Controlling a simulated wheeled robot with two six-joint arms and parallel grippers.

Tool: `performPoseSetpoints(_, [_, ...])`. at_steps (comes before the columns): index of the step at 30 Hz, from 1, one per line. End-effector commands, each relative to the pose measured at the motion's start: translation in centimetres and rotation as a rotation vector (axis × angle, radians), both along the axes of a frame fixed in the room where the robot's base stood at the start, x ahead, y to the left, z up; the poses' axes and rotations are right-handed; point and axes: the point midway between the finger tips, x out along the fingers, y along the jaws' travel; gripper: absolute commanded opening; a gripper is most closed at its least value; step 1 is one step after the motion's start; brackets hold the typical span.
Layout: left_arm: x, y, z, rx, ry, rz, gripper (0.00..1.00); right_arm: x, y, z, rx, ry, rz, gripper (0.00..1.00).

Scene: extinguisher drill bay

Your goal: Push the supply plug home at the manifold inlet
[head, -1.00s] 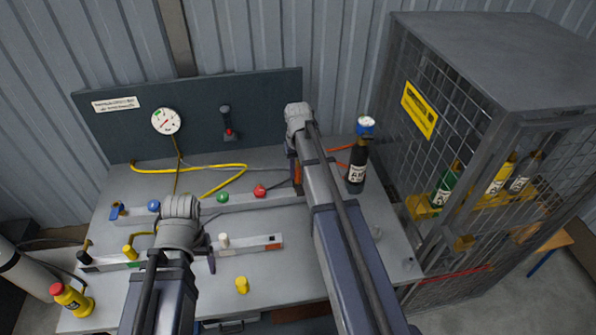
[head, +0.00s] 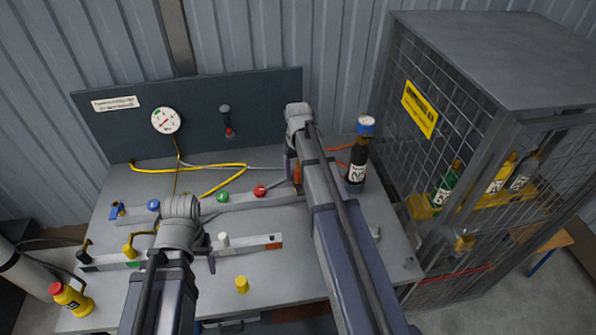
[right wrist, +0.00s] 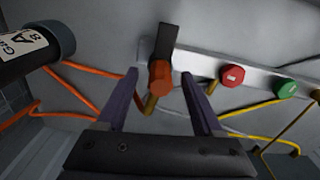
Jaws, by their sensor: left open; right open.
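The manifold is a pale bar (head: 232,201) with blue, green and red knobs; it also shows in the right wrist view (right wrist: 255,79). An orange plug (right wrist: 160,76) sits in front of the dark inlet block (right wrist: 166,42) at the bar's end, with a short hose stub below it. I cannot tell how deep it is seated. In the head view the plug (head: 297,173) is partly hidden by my right arm. My right gripper (right wrist: 158,80) is open, one finger either side of the plug, apart from it. My left gripper (head: 211,252) is open above the front bar.
A dark bottle with a blue cap (head: 358,155) stands right of my right arm. A mesh cage (head: 455,150) borders the bench at the right. A yellow cap (head: 242,284) lies near the front; a yellow bottle (head: 71,299) stands front left. Hoses cross the back.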

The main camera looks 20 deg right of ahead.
Motion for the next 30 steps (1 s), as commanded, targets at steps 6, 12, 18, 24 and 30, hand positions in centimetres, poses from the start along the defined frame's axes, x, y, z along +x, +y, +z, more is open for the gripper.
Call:
performPoseSetpoints(6, [0.0,0.0,1.1,0.000,0.000,0.000,0.73,0.0,0.0,1.1,0.000,0.000,0.000,0.68])
performPoseSetpoints(12, [0.0,0.0,3.4,0.000,0.000,0.000,0.73,0.0,0.0,3.4,0.000,0.000,0.000,0.68])
performPoseSetpoints(18, [0.0,0.0,6.2,0.000,0.000,-0.001,0.73,0.0,0.0,6.2,0.000,0.000,0.000,0.68])
performPoseSetpoints(24, [0.0,0.0,7.8,0.000,0.000,-0.002,0.73,0.0,0.0,7.8,0.000,0.000,0.000,0.68])
performPoseSetpoints(30, [0.0,0.0,7.8,0.000,0.000,-0.002,0.73,0.0,0.0,7.8,0.000,0.000,0.000,0.68])
